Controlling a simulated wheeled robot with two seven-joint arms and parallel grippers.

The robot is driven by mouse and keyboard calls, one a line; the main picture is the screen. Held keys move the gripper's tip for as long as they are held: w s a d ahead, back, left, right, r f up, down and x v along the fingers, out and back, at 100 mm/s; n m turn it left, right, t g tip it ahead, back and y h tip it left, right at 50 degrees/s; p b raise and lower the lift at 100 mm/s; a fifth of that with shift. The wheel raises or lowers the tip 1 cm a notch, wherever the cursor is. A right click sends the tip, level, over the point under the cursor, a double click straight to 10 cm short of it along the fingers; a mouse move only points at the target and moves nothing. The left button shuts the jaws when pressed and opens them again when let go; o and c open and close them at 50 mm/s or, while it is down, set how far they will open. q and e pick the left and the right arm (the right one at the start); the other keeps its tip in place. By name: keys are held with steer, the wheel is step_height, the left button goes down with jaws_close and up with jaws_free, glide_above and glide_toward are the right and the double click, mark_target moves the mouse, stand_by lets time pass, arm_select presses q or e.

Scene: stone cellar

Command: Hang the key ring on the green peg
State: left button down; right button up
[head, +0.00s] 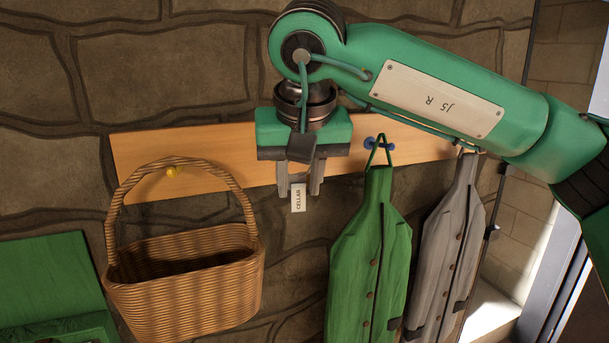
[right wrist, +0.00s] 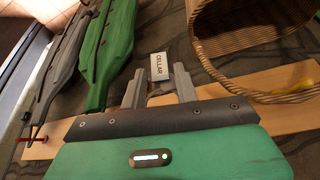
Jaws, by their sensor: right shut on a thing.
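My right gripper (head: 300,186) hangs in front of the wooden peg rail (head: 240,150), between the basket and the green coat. It is shut on the key ring, whose white tag (head: 298,200) reads "CELLAR" and shows below the fingertips. In the right wrist view the tag (right wrist: 160,67) sticks out just past the fingertips (right wrist: 158,86), and part of a dark ring shows between the fingers. I see no green peg in either view; the gripper and arm cover part of the rail. My left gripper is not in view.
A wicker basket (head: 185,285) hangs from a yellow peg (head: 173,172) at the left. A green coat (head: 365,260) hangs from a blue peg (head: 370,145). A grey coat (head: 447,250) hangs beside it. A green box (head: 50,275) stands at the lower left.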

steer(key=shift+w+a+f+p, duration=0.1)
steer(key=shift+w+a+p, duration=0.1)
steer(key=shift+w, duration=0.35)
steer(key=shift+w+a+f+p, duration=0.1)
steer(key=shift+w+a+p, duration=0.15)
steer(key=shift+w, duration=0.35)
steer(key=shift+w+a+f+p, duration=0.1)
steer(key=shift+w+a+p, duration=0.1)
steer(key=shift+w, duration=0.35)
steer(key=w, duration=0.1)
steer(key=w+a+f+p, duration=0.1)
steer(key=w, duration=0.2)
steer(key=shift+w+a+f+p, duration=0.15)
steer(key=shift+w+f+p, duration=0.1)
steer(key=shift+f+p, duration=0.05)
steer(key=o, duration=1.1)
steer(key=shift+c, duration=0.2)
steer(key=shift+s+f, duration=0.1)
steer(key=shift+s, duration=0.05)
